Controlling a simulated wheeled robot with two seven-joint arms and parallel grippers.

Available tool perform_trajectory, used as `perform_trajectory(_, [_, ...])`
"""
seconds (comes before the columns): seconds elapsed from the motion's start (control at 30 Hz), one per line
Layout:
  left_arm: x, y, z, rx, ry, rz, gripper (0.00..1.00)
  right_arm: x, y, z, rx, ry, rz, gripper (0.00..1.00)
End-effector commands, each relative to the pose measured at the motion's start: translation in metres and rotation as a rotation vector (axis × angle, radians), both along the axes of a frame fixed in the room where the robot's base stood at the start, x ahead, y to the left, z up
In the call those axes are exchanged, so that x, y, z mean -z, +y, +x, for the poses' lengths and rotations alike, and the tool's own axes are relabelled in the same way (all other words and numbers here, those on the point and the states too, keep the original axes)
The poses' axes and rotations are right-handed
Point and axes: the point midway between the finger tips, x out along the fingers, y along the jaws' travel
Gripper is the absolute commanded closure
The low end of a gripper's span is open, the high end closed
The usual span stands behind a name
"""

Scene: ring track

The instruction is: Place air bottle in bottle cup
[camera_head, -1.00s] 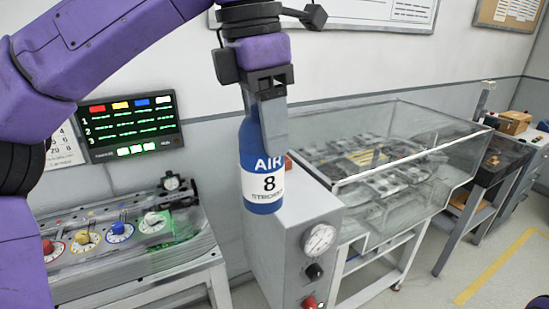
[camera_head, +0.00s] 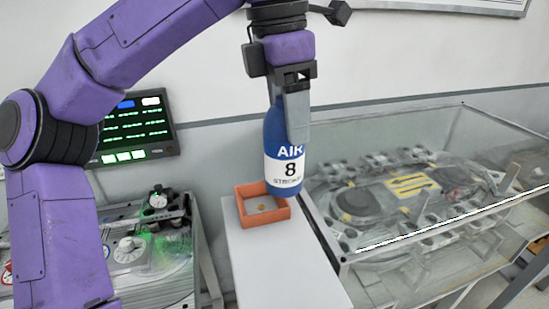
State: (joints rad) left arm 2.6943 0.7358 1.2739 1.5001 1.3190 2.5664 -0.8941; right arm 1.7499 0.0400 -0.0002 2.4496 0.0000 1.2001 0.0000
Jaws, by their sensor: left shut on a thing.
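The air bottle (camera_head: 284,160) is blue with a white label reading "AIR 8". It hangs upright in my left gripper (camera_head: 297,108), which is shut on its upper part. The bottle cup (camera_head: 262,218), an orange square open frame, sits on top of a grey-white box-shaped stand (camera_head: 283,275). The cup looks empty, with a small brass-coloured spot on its floor. The bottle's lower end overlaps the cup's right rear rim in the picture, held above and to the right of its middle. I cannot tell the exact height gap. My right gripper is out of view.
A clear-walled case (camera_head: 420,235) with machinery inside stands close on the right. A panel with dials (camera_head: 135,250) is on the left, below a dark screen (camera_head: 140,128) with green text.

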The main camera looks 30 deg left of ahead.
Motion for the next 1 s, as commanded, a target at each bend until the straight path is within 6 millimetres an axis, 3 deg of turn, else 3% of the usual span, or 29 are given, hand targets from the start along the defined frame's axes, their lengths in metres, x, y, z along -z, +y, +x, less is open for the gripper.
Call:
perform_trajectory(0.1, [0.012,0.031,0.019,-0.001,0.006,-0.004,1.00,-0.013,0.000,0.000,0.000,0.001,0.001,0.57])
perform_trajectory(0.2, [0.042,0.047,0.037,0.001,0.016,-0.003,1.00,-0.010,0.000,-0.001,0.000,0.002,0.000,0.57])
perform_trajectory(0.5, [0.082,0.074,0.059,0.000,0.023,-0.002,1.00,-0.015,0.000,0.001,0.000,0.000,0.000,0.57])
perform_trajectory(0.67, [0.108,0.072,0.057,0.003,0.020,-0.001,1.00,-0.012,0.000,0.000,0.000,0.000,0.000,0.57])
perform_trajectory(1.0, [0.113,0.072,0.057,0.001,0.019,-0.001,1.00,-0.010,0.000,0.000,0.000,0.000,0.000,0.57])
